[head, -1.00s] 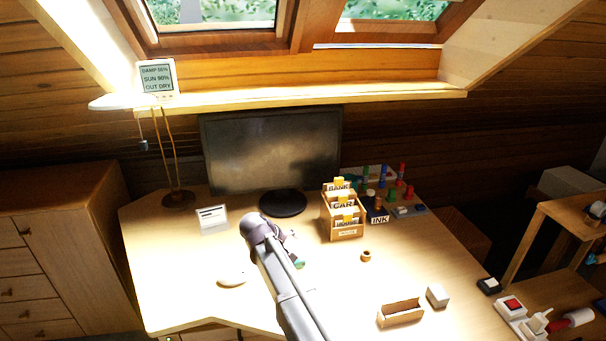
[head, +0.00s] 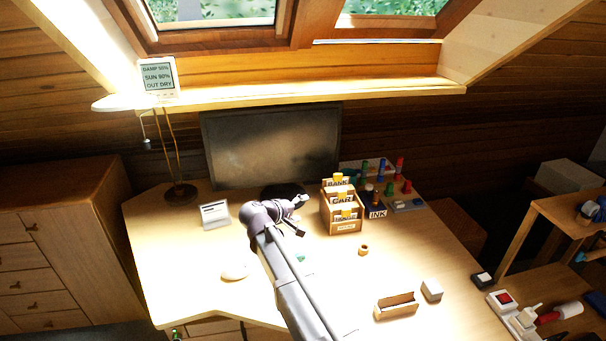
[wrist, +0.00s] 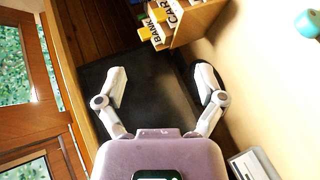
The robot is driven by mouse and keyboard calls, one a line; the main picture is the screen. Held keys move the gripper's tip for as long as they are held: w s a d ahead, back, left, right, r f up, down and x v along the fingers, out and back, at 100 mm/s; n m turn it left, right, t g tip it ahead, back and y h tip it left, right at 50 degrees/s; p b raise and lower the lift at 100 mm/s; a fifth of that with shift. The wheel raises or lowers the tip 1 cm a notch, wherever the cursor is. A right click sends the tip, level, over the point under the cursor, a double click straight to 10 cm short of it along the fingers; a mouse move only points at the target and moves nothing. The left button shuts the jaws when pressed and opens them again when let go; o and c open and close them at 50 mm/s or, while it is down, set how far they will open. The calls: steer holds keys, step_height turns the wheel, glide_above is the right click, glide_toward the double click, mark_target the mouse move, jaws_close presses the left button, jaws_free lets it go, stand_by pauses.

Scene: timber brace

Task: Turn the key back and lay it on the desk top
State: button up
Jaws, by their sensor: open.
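I cannot make out the key for certain in either view. A small green thing (head: 300,257) lies on the desk top (head: 185,265) just beyond my arm; a teal thing shows at the top right of the wrist view (wrist: 307,24). Another tiny green spot (head: 176,333) shows under the desk's front edge, by the drawer fronts (head: 215,328). My gripper (head: 304,215) is raised over the desk before the monitor, fingers pointing right. In the wrist view my gripper (wrist: 163,85) has its fingers spread with nothing between them.
A dark monitor (head: 270,148) stands behind the gripper. A card box (head: 345,212) is close on its right, with an ink block (head: 377,211) beyond. A white mouse (head: 234,271), a small ring (head: 363,249) and an open wooden tray (head: 396,309) lie nearer. The desk's left part is mostly clear.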

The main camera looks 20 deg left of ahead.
step_height(320, 180, up, 11)
steer(key=t+h+p, duration=0.1)
steer(key=t+p, duration=0.2)
steer(key=t, duration=0.1)
steer(key=shift+w+d+n+p, duration=0.15)
steer(key=shift+w+n+p, duration=0.15)
steer(key=shift+d+f, duration=0.1)
stand_by(1.0)
steer(key=s+d+f+m+g+h, duration=0.1)
steer(key=d+f+m+g, duration=0.3)
steer(key=d, duration=1)
steer(key=s+d+f+m+g, duration=0.1)
steer(key=d+f+m+g, duration=0.35)
steer(key=d, duration=0.95)
steer(key=s+d+f+m+g+y, duration=0.2)
steer(key=s+d+f+g+y, duration=0.1)
steer(key=s+d, duration=0.4)
steer(key=s+d+f+m+g+y, duration=0.2)
steer(key=s+d+f+g+y, duration=0.2)
steer(key=s+d+f, duration=0.2)
steer(key=s+d, duration=0.2)
steer(key=shift+d+y, duration=0.3)
steer(key=shift+d, duration=0.1)
steer(key=shift+g, duration=0.25)
